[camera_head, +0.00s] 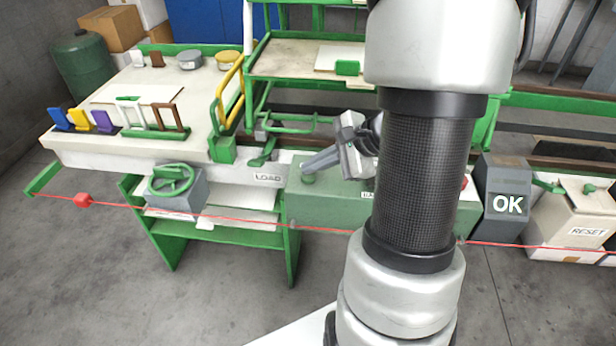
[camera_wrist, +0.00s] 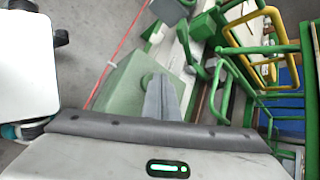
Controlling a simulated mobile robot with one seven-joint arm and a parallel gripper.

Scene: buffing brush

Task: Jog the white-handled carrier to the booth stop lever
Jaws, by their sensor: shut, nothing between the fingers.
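My gripper (camera_head: 312,163) is shut and empty. Its fingers reach left over the green control box (camera_head: 338,200), close to a round green button (camera_head: 308,179); I cannot tell whether they touch it. In the wrist view the closed fingertips (camera_wrist: 161,80) are beside that button (camera_wrist: 147,79). A white-handled frame (camera_head: 130,111) stands at the front of the left bench, beside a brown one (camera_head: 170,118); I cannot tell whether this is the carrier. Green and yellow looped handles (camera_head: 229,95) stand at the bench's right end. I cannot pick out the booth stop lever with certainty.
A red cord with a red knob (camera_head: 83,200) runs across in front of the bench and box. A green handwheel (camera_head: 170,180) is on the bench front. A dark OK display (camera_head: 505,200) and a RESET box (camera_head: 580,225) stand right. My arm hides part of the control box.

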